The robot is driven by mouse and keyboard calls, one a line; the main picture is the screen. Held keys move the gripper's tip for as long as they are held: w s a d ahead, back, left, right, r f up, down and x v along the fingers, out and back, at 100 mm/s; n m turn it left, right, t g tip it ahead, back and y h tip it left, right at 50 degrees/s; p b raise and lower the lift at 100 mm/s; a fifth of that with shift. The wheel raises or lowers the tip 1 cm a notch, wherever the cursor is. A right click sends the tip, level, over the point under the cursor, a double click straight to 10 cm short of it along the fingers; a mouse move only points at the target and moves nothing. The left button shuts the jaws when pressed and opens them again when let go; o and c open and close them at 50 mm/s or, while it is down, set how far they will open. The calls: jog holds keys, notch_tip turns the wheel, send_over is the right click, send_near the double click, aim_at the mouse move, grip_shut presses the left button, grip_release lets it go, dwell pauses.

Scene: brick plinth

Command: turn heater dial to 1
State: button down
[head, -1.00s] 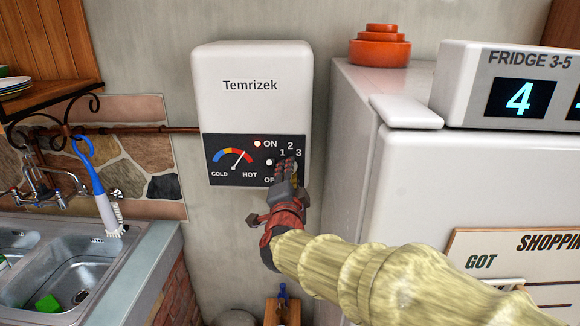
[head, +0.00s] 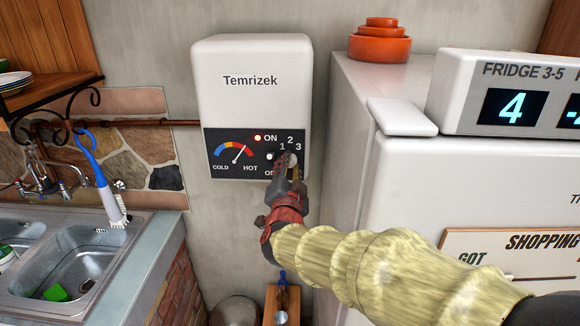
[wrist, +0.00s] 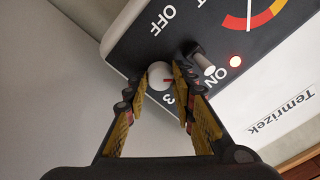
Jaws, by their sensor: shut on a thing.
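The white heater (head: 252,85) labelled Temrizek hangs on the wall, with a dark control panel (head: 240,172) along its bottom. The round white dial (wrist: 158,75) lies between the fingertips of my gripper (wrist: 161,78) in the wrist view, and they are shut on it. Its red mark points right there, towards the right finger and away from the 3. The 1 and 2 are hidden in that view. In the head view my gripper (head: 286,168) covers much of the dial, below the numbers 1, 2 and 3.
A red light (wrist: 235,62) glows by ON. The fridge (head: 345,130) stands close on the right. The sink (head: 70,270) is at lower left.

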jog(key=c, duration=1.5)
grip_release()
jog(key=shift+o, duration=0.2)
jog(key=s, duration=0.8)
jog(key=shift+a, duration=0.15)
